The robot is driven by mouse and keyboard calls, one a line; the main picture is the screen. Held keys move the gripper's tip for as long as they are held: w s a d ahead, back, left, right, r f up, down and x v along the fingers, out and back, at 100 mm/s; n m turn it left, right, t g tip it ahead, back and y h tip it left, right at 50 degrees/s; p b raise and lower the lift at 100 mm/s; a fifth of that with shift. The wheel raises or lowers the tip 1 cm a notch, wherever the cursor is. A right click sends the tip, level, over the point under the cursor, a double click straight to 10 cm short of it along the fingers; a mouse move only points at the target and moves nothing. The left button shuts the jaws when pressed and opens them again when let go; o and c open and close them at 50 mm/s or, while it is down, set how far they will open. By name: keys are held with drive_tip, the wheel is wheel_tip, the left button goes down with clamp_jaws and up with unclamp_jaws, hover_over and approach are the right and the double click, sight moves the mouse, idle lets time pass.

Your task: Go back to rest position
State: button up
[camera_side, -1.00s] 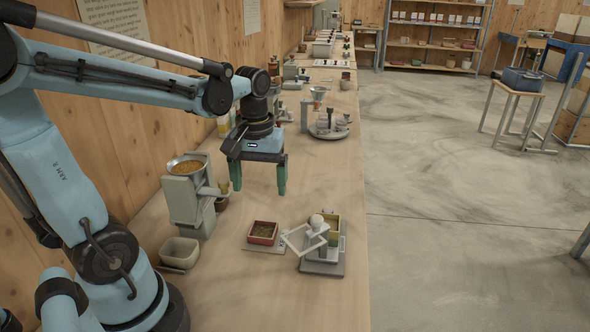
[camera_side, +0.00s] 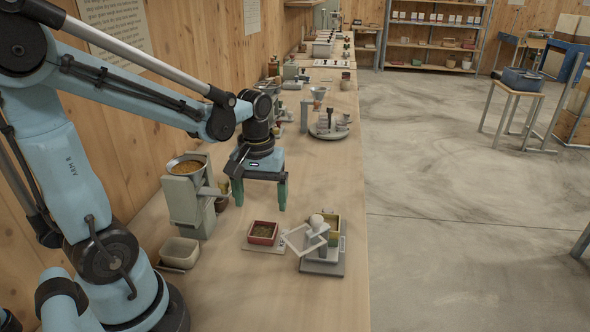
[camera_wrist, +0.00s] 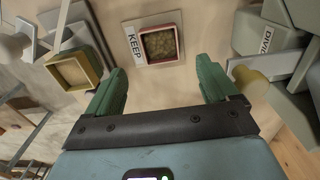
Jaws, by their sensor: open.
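My gripper (camera_side: 260,194) hangs over the bench with its two green fingers pointing down, spread apart with nothing between them. It is right of the grey feed dispenser (camera_side: 190,208) and behind the red-rimmed tray. In the wrist view my gripper (camera_wrist: 163,88) is also open and empty. The red-rimmed tray (camera_side: 263,224), with greenish feed inside, sits on a white card; in the wrist view this tray (camera_wrist: 178,42) lies ahead of the fingertips, and the card (camera_wrist: 137,47) reads "KEEP". My gripper touches nothing that I can see.
The grey device with a tilted frame and yellow box (camera_side: 322,243) stands at the bench's right edge. A small empty bin (camera_side: 180,253) sits in front of the dispenser. Further back stand a round-based device (camera_side: 328,125) and several small items.

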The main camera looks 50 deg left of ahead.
sight(263, 234)
drive_tip(key=shift+f, duration=3.9)
drive_tip(key=shift+r, duration=0.15)
wheel_tip(263, 234, up, 11)
drive_tip(key=shift+f, duration=5.55)
wheel_tip(263, 234, up, 10)
drive_tip(key=w+d+r, duration=0.3)
drive_tip(key=w+d, duration=0.6)
drive_tip(key=w, duration=0.1)
drive_tip(key=shift+d, duration=0.3)
